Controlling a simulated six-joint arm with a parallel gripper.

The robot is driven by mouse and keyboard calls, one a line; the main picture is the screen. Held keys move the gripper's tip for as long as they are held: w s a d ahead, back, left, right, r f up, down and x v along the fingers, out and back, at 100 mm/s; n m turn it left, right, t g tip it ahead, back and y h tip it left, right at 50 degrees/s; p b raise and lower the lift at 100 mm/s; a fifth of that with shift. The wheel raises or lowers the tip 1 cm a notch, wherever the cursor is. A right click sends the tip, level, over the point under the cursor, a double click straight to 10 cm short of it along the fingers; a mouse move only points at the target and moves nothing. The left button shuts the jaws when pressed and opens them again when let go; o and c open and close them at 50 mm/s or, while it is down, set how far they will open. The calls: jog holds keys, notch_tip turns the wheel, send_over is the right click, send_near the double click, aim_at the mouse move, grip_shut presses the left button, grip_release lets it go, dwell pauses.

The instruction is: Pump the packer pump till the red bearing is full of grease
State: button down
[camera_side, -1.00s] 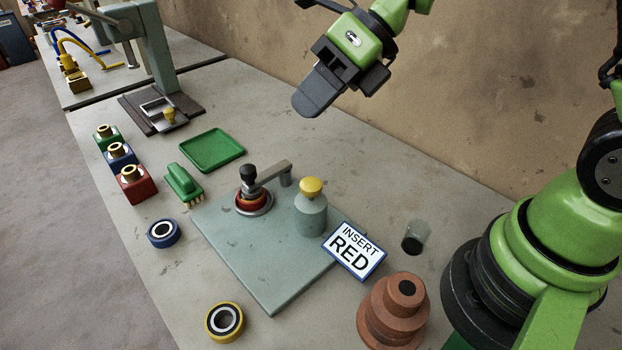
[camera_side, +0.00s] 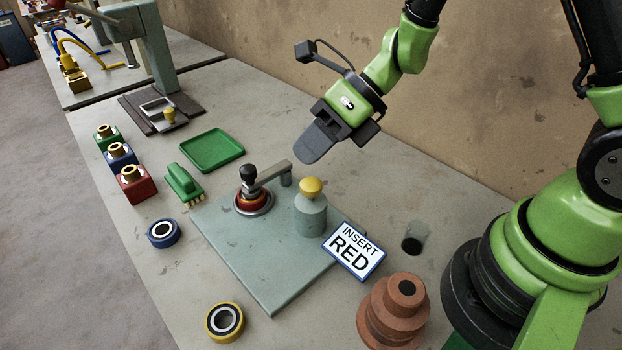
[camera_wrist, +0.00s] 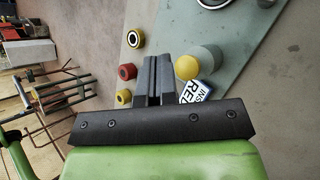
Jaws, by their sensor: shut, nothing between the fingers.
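The packer pump is a grey cylinder (camera_side: 311,216) with a yellow knob (camera_side: 312,187), standing on a grey-green plate (camera_side: 262,280). The yellow knob also shows in the wrist view (camera_wrist: 187,67). Beside the pump, the red bearing (camera_side: 250,207) sits in a round metal seat under a black-knobbed fitting (camera_side: 248,175), which hides most of it. An angled metal arm (camera_side: 272,171) reaches this fitting. The grease inside the bearing cannot be seen. My gripper (camera_side: 312,150) is shut and empty, in the air above the yellow knob and apart from it.
An "INSERT RED" sign (camera_side: 354,251) stands close to the pump. A yellow bearing (camera_side: 224,322) and a blue bearing (camera_side: 163,233) lie on the bench. A green brush (camera_side: 183,184), a green tray (camera_side: 212,150) and coloured blocks (camera_side: 136,186) stand left. Brown stacked discs (camera_side: 394,310) stand at front right.

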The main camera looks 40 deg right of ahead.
aim_at(311, 179)
jog(key=shift+f, duration=0.9)
jog(key=shift+f, duration=0.1)
dwell(1.3)
jog(key=shift+f, duration=0.3)
jog(key=shift+f, duration=0.85)
dwell(0.8)
jog(key=shift+r, duration=1.3)
jog(key=shift+r, duration=2.5)
